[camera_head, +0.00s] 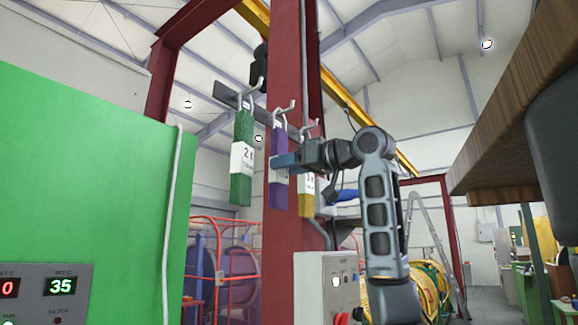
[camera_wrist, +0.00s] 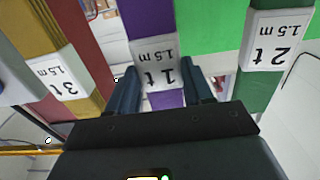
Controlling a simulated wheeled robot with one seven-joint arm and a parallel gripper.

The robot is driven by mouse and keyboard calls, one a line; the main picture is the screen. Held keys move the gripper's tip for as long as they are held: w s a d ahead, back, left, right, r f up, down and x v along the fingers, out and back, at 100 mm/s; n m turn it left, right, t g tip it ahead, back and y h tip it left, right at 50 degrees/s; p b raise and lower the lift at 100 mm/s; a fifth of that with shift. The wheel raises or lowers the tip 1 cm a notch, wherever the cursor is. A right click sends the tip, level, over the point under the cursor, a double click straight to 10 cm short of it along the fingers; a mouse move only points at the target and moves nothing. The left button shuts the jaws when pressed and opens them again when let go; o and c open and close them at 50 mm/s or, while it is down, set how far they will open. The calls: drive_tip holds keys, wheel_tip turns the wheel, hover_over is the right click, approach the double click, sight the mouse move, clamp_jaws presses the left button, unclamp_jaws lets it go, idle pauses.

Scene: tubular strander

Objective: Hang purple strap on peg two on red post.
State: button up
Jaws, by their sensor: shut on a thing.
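The purple strap (camera_head: 279,185) hangs upright in front of the red post (camera_head: 285,60), with its top at the middle peg (camera_head: 286,108). I cannot tell whether its loop is around that peg. My gripper (camera_head: 287,160) is shut on the purple strap at its white label. In the wrist view, the purple strap (camera_wrist: 152,15) lies between the two fingers (camera_wrist: 162,85), and its label reads 1 t, 1.5 m. A green strap (camera_head: 242,190) marked 2 t hangs from the left peg (camera_head: 256,86). A yellow strap (camera_head: 305,203) hangs at the right peg (camera_head: 313,125).
The wrist view shows the green strap (camera_wrist: 258,90) close on the right and the yellow strap (camera_wrist: 35,35), marked 3 t, on the left. A green panel (camera_head: 90,170) stands at left. A wooden board (camera_head: 510,110) juts in at right. A grey box (camera_head: 325,285) is below.

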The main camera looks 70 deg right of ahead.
idle(0.3)
drive_tip(key=o, duration=1.4)
drive_tip(key=b+v, duration=0.2)
drive_tip(key=v, duration=0.6)
drive_tip(key=shift+d, duration=0.1)
